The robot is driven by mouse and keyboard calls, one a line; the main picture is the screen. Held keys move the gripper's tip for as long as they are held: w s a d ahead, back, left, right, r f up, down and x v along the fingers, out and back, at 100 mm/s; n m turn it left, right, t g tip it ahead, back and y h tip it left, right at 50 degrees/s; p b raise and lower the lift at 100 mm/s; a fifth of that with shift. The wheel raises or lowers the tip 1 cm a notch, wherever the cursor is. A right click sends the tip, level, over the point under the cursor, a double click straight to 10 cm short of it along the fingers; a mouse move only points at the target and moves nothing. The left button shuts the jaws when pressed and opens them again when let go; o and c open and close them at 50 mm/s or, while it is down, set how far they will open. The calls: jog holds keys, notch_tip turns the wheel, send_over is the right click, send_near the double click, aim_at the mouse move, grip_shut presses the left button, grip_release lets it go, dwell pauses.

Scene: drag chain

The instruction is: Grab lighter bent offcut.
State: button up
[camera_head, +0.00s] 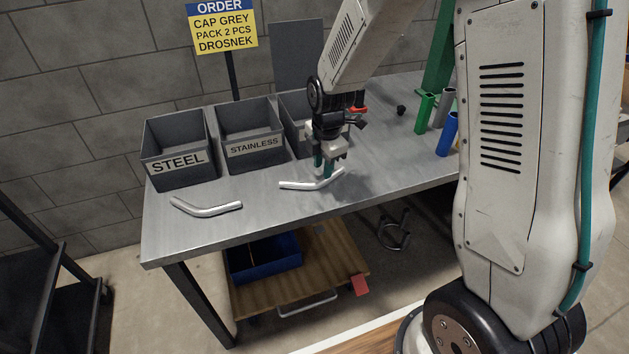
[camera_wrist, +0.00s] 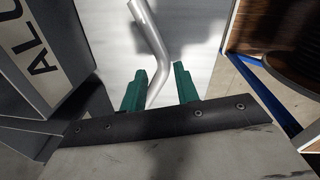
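Two bent tube offcuts lie on the grey metal bench. The brighter, whiter offcut (camera_head: 298,185) is in the middle of the bench front; the slightly duller offcut (camera_head: 206,209) lies to the left, before the steel bin. My gripper (camera_head: 323,168) points down over the right end of the lighter offcut. In the wrist view, my two green fingers stand apart, and one bent offcut (camera_wrist: 148,27) runs up between them. Its near end lies closer to the left finger, with a gap to the right finger. Whether the left finger touches it is unclear.
Grey bins labelled STEEL (camera_head: 180,163) and STAINLESS (camera_head: 254,146) stand behind the offcuts. A third bin, reading ALU (camera_wrist: 35,55) in the wrist view, is close by my gripper. Green, grey and blue tubes (camera_head: 447,134) stand at right.

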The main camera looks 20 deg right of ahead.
aim_at(322, 180)
notch_tip(322, 180, down, 5)
jog(key=shift+w+r, duration=0.1)
grip_shut()
jog(key=shift+r, duration=0.15)
